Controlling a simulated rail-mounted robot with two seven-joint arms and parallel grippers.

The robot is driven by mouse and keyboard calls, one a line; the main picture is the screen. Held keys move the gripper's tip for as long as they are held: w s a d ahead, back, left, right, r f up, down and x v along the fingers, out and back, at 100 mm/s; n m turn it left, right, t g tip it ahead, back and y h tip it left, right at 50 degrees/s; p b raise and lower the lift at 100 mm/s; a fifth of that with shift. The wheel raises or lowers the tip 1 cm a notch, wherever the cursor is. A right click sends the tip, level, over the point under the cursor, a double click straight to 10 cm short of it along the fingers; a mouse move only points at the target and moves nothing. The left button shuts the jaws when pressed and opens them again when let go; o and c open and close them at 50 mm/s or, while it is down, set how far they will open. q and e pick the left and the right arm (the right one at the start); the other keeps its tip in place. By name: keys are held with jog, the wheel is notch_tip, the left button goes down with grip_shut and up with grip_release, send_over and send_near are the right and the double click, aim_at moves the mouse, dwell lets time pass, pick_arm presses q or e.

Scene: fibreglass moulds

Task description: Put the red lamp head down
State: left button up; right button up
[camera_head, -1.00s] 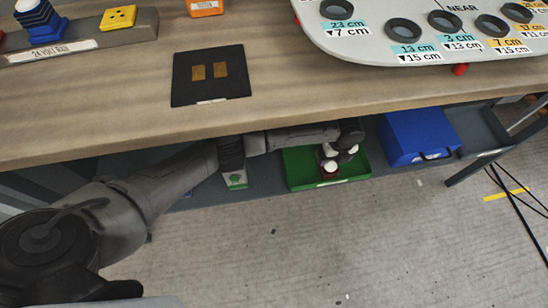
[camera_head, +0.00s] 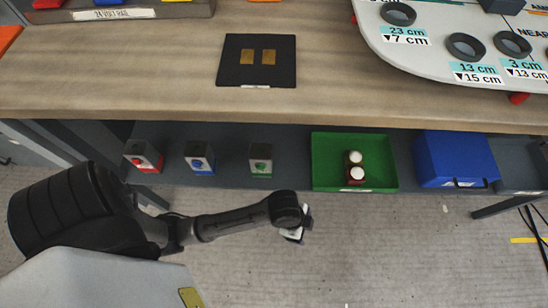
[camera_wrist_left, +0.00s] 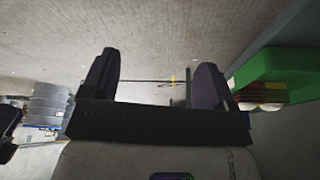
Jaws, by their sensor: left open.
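Two small lamp heads with white round tops sit in the green tray on the shelf under the bench. The nearer one (camera_head: 356,175) shows a red body; the farther one (camera_head: 354,158) looks dark reddish. I cannot tell which is the task's. The green tray (camera_head: 325,176) also shows at the right of the left wrist view (camera_wrist_left: 282,62), with red and white parts inside. My left gripper (camera_head: 302,226) is in front of the shelf, left of and nearer than the tray, apart from the lamp heads. Its fingers (camera_wrist_left: 155,88) are spread and empty. My right gripper is not in view.
Several boxes stand on the shelf: one with red (camera_head: 143,156), one with blue (camera_head: 199,157), one with green (camera_head: 260,160). A blue bin (camera_head: 455,160) is right of the tray. The bench edge (camera_head: 250,112) overhangs the shelf. The floor in front is clear.

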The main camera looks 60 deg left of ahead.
pick_arm(q)
jog(key=s+a+r+n+t+y, duration=0.1)
jog(key=s+a+r+n, duration=0.3)
jog(key=s+a+n, duration=0.4)
jog(key=s+a+y, duration=0.1)
jog(key=s+a, duration=0.1)
jog(key=s, duration=0.1)
jog(key=shift+a+y, duration=0.3)
jog(key=shift+y, duration=0.1)
jog(key=shift+s+r, duration=0.1)
jog(key=shift+r, duration=0.05)
notch_tip(320, 180, up, 65)
jog(key=p, duration=6.5)
